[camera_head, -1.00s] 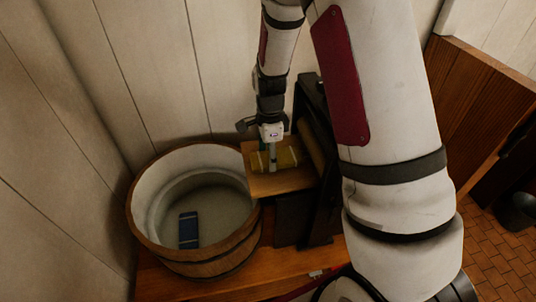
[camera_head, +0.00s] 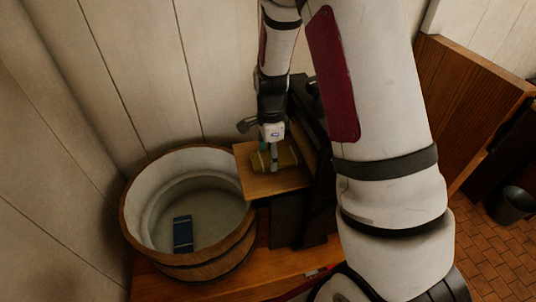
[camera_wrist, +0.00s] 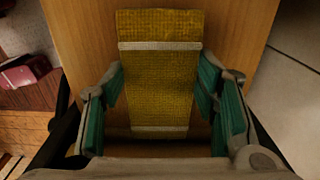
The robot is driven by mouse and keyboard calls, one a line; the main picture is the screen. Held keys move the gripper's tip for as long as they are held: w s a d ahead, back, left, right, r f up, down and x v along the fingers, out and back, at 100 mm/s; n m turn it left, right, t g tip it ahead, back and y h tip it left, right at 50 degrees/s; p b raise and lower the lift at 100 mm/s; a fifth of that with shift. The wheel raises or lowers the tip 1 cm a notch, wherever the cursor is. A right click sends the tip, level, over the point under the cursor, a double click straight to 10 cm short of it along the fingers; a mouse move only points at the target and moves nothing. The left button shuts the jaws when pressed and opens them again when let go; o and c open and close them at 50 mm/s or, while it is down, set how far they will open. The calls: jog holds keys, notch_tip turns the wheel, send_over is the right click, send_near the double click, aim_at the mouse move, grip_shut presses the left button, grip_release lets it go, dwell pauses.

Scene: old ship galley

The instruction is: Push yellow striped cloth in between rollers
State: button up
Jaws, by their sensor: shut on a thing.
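The yellow striped cloth (camera_head: 286,157) is a folded, flat bundle on the wooden feed board (camera_head: 252,185). In the wrist view the cloth (camera_wrist: 160,85) shows two pale stripes across its yellow weave. My gripper (camera_head: 273,168) points down onto the board and is shut on the cloth. In the wrist view my gripper (camera_wrist: 160,92) has a teal-padded finger at each long side of the cloth. The dark wringer frame (camera_head: 320,170) stands at the board's right end. Its rollers are mostly hidden behind the frame and my arm, so I cannot tell whether the cloth touches them.
A round wooden tub (camera_head: 215,262) stands left of the board, with a dark blue folded cloth (camera_head: 183,234) inside. Both tub and wringer stand on a wooden bench (camera_head: 275,277). Plank walls close in behind and left. A dark bucket (camera_head: 514,204) sits on the tiled floor at right.

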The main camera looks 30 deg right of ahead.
jog(key=shift+d, duration=0.3)
jog(key=o, duration=1.4)
jog(key=shift+c, duration=0.2)
